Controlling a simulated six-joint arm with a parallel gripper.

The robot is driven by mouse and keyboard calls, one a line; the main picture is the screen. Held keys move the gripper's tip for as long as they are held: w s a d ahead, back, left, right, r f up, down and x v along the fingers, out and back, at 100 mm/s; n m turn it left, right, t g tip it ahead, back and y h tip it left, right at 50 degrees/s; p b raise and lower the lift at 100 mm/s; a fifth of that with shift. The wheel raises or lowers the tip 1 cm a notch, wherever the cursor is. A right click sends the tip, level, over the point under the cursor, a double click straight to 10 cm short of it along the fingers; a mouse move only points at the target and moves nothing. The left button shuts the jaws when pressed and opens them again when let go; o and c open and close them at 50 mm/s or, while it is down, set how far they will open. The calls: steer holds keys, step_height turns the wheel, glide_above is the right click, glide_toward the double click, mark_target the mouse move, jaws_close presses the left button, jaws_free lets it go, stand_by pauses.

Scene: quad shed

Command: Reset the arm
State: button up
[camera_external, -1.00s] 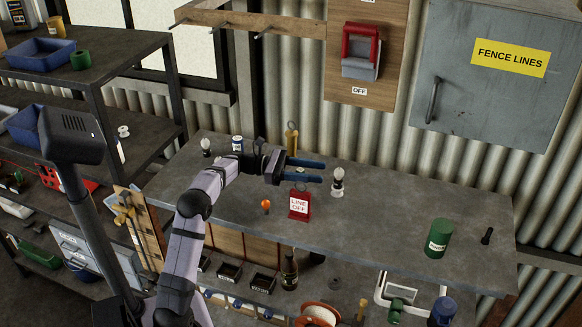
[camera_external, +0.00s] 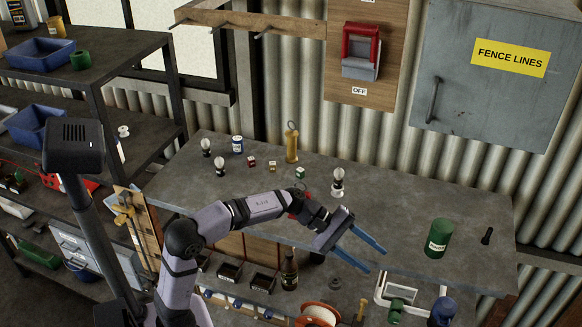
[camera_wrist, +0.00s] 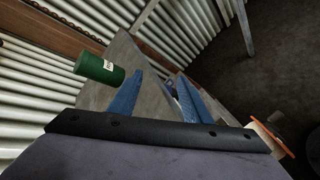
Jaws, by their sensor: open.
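My gripper (camera_external: 374,256) is open and empty, with two long blue fingers spread apart. It hangs over the front edge of the grey workbench (camera_external: 400,213), pointing to the right and downward. In the wrist view the blue fingers of my gripper (camera_wrist: 160,95) are apart with nothing between them, and the bench top (camera_wrist: 150,80) runs out behind them. My forearm covers part of the bench front; a bit of red shows behind it, where the red sign is mostly hidden.
A green can (camera_external: 439,238) stands on the right of the bench and in the wrist view (camera_wrist: 99,69). A bulb (camera_external: 338,182) stands behind my gripper. Small cubes (camera_external: 272,166), two more bulbs, a blue-white can (camera_external: 238,145) and a brass cylinder (camera_external: 292,143) stand at the back left.

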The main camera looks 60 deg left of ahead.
steer(key=s+a+f+m+g+y, duration=0.2)
steer(key=s+f+m, duration=0.3)
steer(key=s+f, duration=0.3)
steer(key=s+a+f+m+g+y+p, duration=0.1)
steer(key=s+a+f+m+g+y, duration=0.2)
steer(key=s+f, duration=0.5)
steer(key=s+a+f+m+g+y+p, duration=0.1)
steer(key=s+a+f+m+g+y, duration=0.2)
steer(key=s+f+m, duration=0.4)
steer(key=s+f+y, duration=0.1)
steer(key=s, duration=0.6)
steer(key=shift+s+a+f, duration=0.2)
steer(key=shift+s+f, duration=0.05)
steer(key=shift+f, duration=0.05)
